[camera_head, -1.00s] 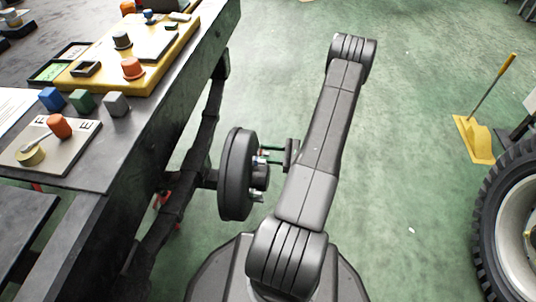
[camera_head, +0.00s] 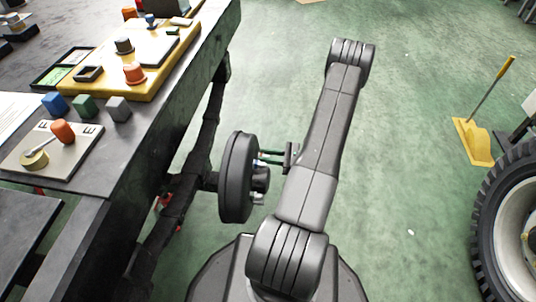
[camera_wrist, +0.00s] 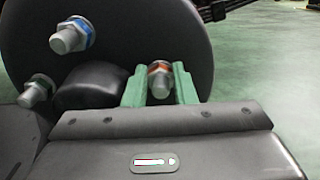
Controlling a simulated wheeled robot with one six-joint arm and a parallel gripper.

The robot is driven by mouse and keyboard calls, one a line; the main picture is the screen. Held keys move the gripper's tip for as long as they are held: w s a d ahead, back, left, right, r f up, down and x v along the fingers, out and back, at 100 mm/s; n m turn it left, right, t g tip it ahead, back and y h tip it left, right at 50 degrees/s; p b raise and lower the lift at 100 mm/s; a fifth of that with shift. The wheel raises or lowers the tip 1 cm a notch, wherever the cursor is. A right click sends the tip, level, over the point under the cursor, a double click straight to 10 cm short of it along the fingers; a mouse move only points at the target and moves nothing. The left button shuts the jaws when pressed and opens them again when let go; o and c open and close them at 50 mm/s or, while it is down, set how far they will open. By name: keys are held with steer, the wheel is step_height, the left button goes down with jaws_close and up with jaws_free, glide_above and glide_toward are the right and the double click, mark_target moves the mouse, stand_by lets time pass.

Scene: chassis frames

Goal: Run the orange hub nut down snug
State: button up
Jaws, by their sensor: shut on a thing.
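The orange hub nut (camera_wrist: 157,69) sits on a metal stud (camera_wrist: 160,88) of the dark hub in the wrist view. My gripper (camera_wrist: 160,88) has its two green fingers on either side of the nut and is shut on it. The fingers partly cover the nut, and how far it is from the hub face cannot be told. In the head view my gripper (camera_head: 270,157) reaches left to the hub of the dark wheel (camera_head: 236,177), where the orange nut is not clearly seen.
A blue nut (camera_wrist: 76,30) and a green nut (camera_wrist: 42,82) sit on other studs, left of the orange one. A workbench (camera_head: 150,150) with blocks and a yellow board (camera_head: 125,75) stands left.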

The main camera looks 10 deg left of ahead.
steer(key=m+p, duration=0.2)
steer(key=m, duration=0.3)
steer(key=shift+w+m, duration=0.15)
steer(key=shift+m, duration=0.15)
steer(key=shift+f, duration=0.1)
stand_by(0.3)
steer(key=o, duration=0.7)
steer(key=shift+d, duration=0.1)
steer(key=d+p, duration=0.2)
steer(key=d, duration=1.1)
steer(key=shift+d+p, duration=0.35)
steer(key=shift+d, duration=0.05)
